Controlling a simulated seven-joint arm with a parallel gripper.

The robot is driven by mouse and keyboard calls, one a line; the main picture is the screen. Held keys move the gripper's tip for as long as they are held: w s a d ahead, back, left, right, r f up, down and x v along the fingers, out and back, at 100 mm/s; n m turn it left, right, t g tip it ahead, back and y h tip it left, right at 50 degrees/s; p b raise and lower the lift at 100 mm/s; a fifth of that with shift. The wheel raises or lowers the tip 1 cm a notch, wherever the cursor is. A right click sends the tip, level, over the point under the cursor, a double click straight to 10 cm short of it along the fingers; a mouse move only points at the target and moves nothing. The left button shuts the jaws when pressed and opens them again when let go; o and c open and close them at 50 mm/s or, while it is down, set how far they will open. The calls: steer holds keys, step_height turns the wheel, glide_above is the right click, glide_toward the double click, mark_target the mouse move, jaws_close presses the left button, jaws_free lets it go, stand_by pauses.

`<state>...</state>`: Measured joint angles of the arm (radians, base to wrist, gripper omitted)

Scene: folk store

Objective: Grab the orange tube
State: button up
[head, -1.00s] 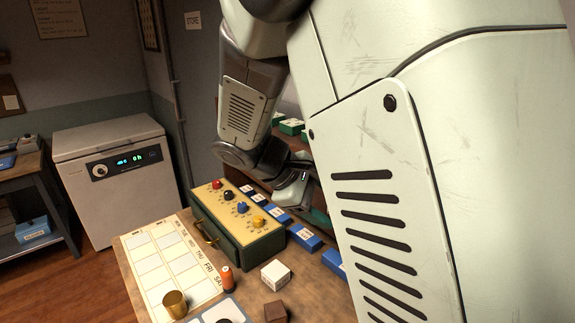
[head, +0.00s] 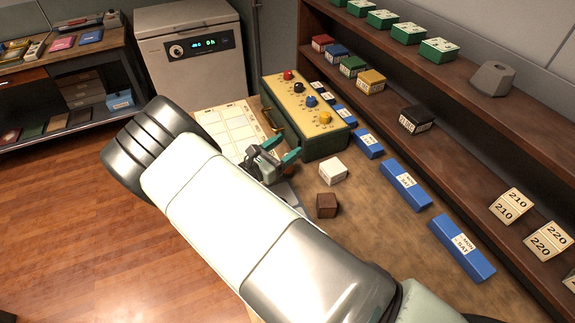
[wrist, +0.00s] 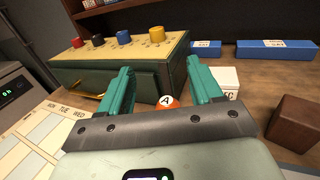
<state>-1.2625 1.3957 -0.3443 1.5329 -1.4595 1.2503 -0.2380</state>
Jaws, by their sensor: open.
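The orange tube (wrist: 168,101) shows in the wrist view as a small orange top with a white disc marked "A". It sits between and beyond the two teal fingers of my gripper (wrist: 158,78), low in the gap, its lower part hidden by the gripper body. I cannot tell how far the fingers are from it. In the head view my gripper (head: 281,150) is open over the table beside the green box, and I cannot make out the tube there.
A green box with coloured knobs (head: 300,118) stands just behind my gripper. A white cube (head: 333,170) and a brown cube (head: 327,205) stand to the right. A calendar sheet (head: 225,125) lies on the left. Blue boxes (head: 405,186) line the shelf foot.

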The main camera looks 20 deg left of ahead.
mark_target(285, 172)
step_height(285, 172, down, 6)
steer(key=shift+r, duration=0.25)
steer(key=shift+x, duration=1.55)
steer(key=shift+r, duration=0.15)
steer(key=shift+c, duration=0.2)
steer(key=c, duration=0.8)
steer(key=shift+o, duration=0.2)
